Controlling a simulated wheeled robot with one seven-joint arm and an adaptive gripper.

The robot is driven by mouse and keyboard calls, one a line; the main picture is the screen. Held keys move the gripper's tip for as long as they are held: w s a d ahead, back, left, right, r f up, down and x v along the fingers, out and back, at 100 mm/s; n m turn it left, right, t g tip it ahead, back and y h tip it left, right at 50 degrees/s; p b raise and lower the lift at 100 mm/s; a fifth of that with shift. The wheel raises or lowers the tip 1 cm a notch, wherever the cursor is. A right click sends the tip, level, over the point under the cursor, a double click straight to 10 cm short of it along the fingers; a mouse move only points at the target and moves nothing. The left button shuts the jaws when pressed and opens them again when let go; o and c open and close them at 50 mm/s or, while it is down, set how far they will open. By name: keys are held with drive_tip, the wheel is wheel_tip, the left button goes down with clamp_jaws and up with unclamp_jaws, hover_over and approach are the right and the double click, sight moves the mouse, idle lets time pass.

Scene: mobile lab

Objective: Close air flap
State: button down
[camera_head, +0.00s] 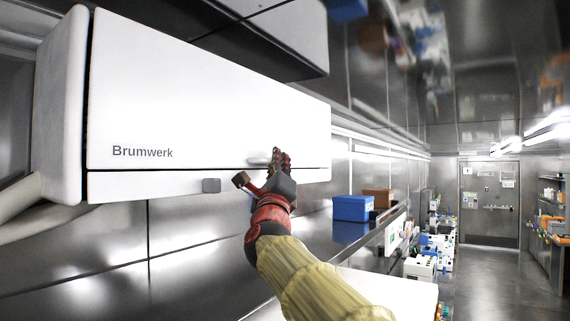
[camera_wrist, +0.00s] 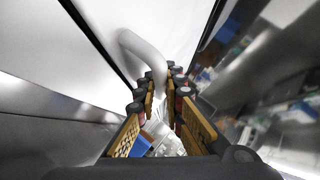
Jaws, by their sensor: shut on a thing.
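The air flap (camera_head: 200,100) is the broad white front panel of a wall-mounted unit marked "Brumwerk". It hangs nearly level with the white strip (camera_head: 140,186) below it, with a thin dark gap between them. The flap's white handle (camera_head: 258,161) sits at its lower edge toward the right. In the wrist view the curved handle (camera_wrist: 140,48) runs down between the finger ends. My gripper (camera_head: 280,160) is shut on the handle; its fingertips also show in the wrist view (camera_wrist: 163,85). The fingers hide part of the handle.
A small grey block (camera_head: 211,185) sits on the strip below the flap. A blue box (camera_head: 352,208) and a brown box (camera_head: 378,197) stand on the shelf at right. A white overhead cabinet (camera_head: 270,35) hangs above. The aisle floor (camera_head: 490,285) at right is clear.

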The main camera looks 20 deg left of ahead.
drive_tip(key=shift+a+f, duration=0.1)
drive_tip(key=c, duration=2.2)
unclamp_jaws()
drive_tip(key=shift+a, duration=0.15)
drive_tip(key=shift+o, duration=0.2)
drive_tip(key=v, duration=1.2)
